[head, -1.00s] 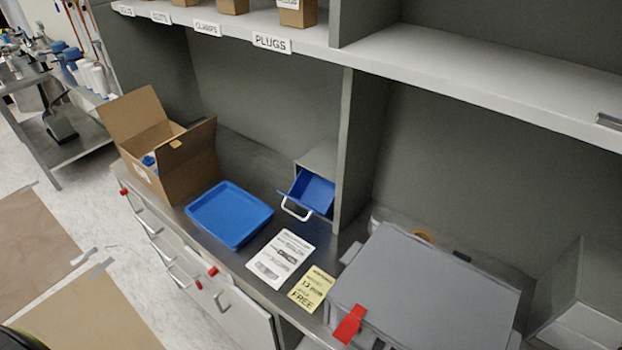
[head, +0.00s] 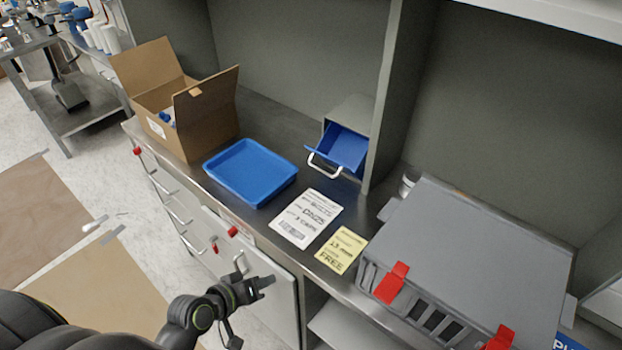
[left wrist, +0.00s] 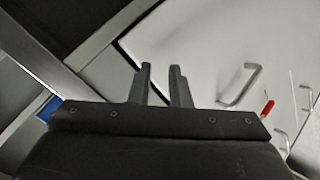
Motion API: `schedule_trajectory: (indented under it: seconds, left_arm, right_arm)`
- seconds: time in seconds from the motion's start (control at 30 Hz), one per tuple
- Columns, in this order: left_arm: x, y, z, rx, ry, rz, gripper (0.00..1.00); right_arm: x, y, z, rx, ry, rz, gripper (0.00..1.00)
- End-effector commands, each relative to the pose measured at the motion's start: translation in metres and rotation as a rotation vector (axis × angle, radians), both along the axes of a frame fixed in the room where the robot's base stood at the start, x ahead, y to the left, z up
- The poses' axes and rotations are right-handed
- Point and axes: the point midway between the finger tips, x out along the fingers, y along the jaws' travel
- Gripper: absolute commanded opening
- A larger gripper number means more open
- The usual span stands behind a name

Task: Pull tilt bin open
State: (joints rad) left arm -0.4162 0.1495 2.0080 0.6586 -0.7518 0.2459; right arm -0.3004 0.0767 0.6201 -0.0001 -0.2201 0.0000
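The blue tilt bin (head: 345,147) sits in a grey housing (head: 352,112) at the back of the counter, against the upright divider. It is tilted partly forward, with a white handle (head: 322,168) on its front. My left gripper (head: 268,284) is low in front of the cabinet doors, well below and in front of the bin. In the left wrist view its two fingers (left wrist: 160,84) stand a gap apart with nothing between them. My right gripper is in neither view.
A blue tray (head: 250,172), an open cardboard box (head: 180,105), a white card (head: 306,218) and a yellow card (head: 341,250) lie on the counter. A grey case (head: 480,255) with red latches stands at right. Door handles stick out below the counter edge.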

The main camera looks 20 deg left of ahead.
Motion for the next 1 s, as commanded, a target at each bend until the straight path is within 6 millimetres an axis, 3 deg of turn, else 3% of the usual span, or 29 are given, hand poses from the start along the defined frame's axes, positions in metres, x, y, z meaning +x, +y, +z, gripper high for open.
schedule_trajectory:
  seconds: [0.23, 0.4, 0.7, 1.0]
  left_arm:
    - [0.002, -0.033, 0.085, -0.176, -0.155, -0.061, 0.17]
    - [0.025, -0.033, 0.118, -0.436, -0.253, 0.027, 0.17]
    - [0.054, -0.012, 0.154, -0.814, -0.356, 0.198, 0.17]
    - [0.078, -0.015, 0.162, -0.863, -0.367, 0.222, 0.17]
  right_arm:
    - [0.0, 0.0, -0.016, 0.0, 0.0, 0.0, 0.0]
    - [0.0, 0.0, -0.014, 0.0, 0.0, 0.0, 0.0]
    - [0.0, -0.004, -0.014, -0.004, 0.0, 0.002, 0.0]
    - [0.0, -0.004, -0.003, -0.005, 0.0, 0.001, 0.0]
